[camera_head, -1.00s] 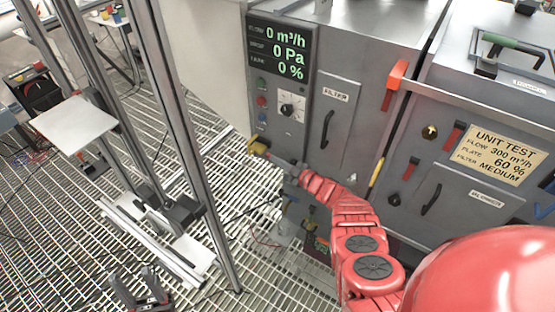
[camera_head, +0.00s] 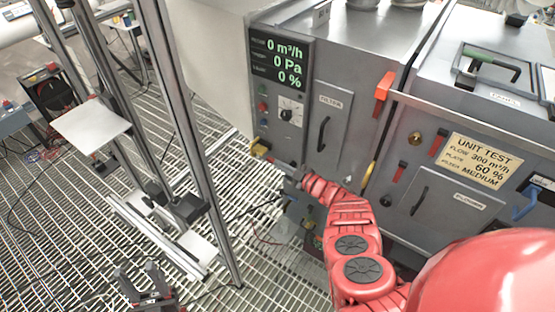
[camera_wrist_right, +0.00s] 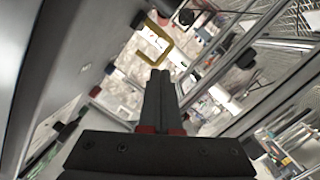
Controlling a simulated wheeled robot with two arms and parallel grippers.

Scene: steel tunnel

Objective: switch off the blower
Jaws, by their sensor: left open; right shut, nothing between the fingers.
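The blower's control panel (camera_head: 281,108) is on the grey cabinet, under a dark display (camera_head: 281,62) reading 0 m³/h, 0 Pa and 0 %. The panel has a green button (camera_head: 262,88), a red button (camera_head: 262,105) and a black dial (camera_head: 287,114) on a white plate. My right gripper (camera_head: 270,159) is low by the panel's bottom, beside a yellow handle (camera_head: 258,147). In the wrist view its black fingers (camera_wrist_right: 158,80) are shut and empty, with the yellow handle (camera_wrist_right: 154,42) just beyond; contact is unclear. My left gripper (camera_head: 143,275) is open and empty over the grating.
A metal frame with upright posts (camera_head: 185,120) and a white plate (camera_head: 90,124) stands left of the cabinet. The filter door (camera_head: 328,120) and a red lever (camera_head: 383,88) are right of the panel. Open grating floor (camera_head: 90,225) lies to the left.

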